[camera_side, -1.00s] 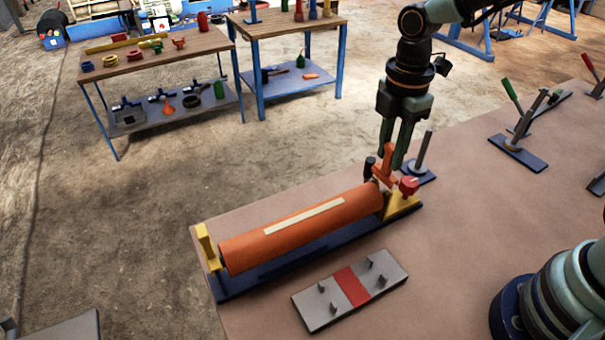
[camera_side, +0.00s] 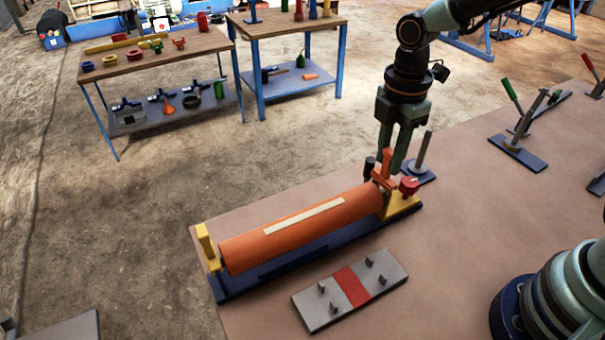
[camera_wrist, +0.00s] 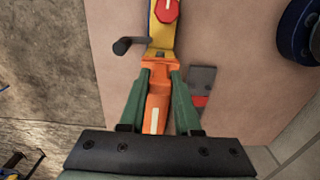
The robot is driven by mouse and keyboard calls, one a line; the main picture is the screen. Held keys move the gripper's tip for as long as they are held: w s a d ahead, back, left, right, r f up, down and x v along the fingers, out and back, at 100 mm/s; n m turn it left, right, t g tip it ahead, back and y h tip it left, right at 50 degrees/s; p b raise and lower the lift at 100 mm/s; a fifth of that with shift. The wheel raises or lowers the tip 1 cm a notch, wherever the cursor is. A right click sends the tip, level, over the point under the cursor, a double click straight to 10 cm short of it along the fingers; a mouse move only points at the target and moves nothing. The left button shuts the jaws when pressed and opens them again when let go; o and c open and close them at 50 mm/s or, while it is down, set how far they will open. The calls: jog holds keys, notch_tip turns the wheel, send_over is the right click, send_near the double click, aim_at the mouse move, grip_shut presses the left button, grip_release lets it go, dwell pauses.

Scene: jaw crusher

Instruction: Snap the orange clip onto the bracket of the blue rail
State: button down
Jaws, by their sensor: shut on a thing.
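The blue rail (camera_side: 290,262) lies on the bench with a yellow bracket at each end; an orange roller (camera_side: 300,228) with a pale strip lies along it. My gripper (camera_side: 391,168) points down over the right-hand yellow bracket (camera_side: 402,206). It is shut on the orange clip (camera_side: 385,160), which is low, just beside the roller's right end. In the wrist view the clip (camera_wrist: 160,66) sits between the fingertips (camera_wrist: 161,74), up against the yellow bracket (camera_wrist: 161,44). I cannot tell whether the clip is seated; the fingers hide part of it.
A red knob (camera_side: 409,186) and a dark-capped post (camera_side: 369,168) stand close by the gripper. An upright rod on a blue base (camera_side: 420,160) is behind. A grey plate with a red band (camera_side: 350,288) lies in front.

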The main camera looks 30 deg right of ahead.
jog(key=shift+f, duration=0.5)
jog(key=c, duration=0.5)
grip_release()
jog(key=shift+c, duration=0.2)
notch_tip(320, 180, up, 12)
jog(key=shift+c, duration=0.3)
